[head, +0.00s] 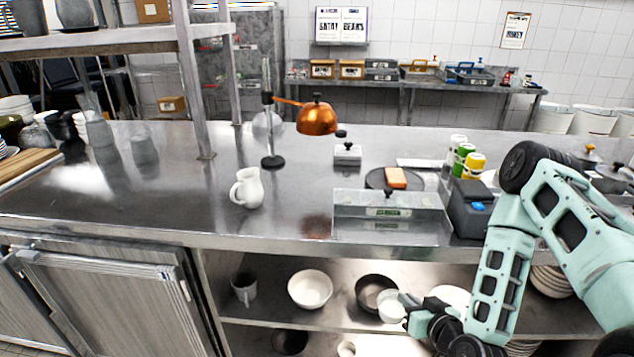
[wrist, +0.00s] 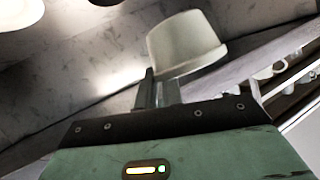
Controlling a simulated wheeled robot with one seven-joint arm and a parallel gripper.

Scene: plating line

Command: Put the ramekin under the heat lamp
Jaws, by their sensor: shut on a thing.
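The ramekin (wrist: 186,44) is a small white round cup, tilted in the wrist view. My gripper (wrist: 160,88) is shut on it at its side. In the head view the ramekin (head: 391,309) shows at the front of the shelf opening below the counter, with my gripper (head: 412,316) to its right. Part of the fingers is hidden. The heat lamp (head: 316,118) has a copper shade on a stand with a black base on the counter, up and left of my gripper. The counter below the shade is bare and shows its reflection.
On the shelf (head: 250,322) are a white bowl (head: 310,289), a dark bowl (head: 376,290) just behind the ramekin and a grey mug (head: 244,288). The counter's front edge (head: 290,252) lies above. A white pitcher (head: 247,188) and a clear bin (head: 388,215) stand on the counter.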

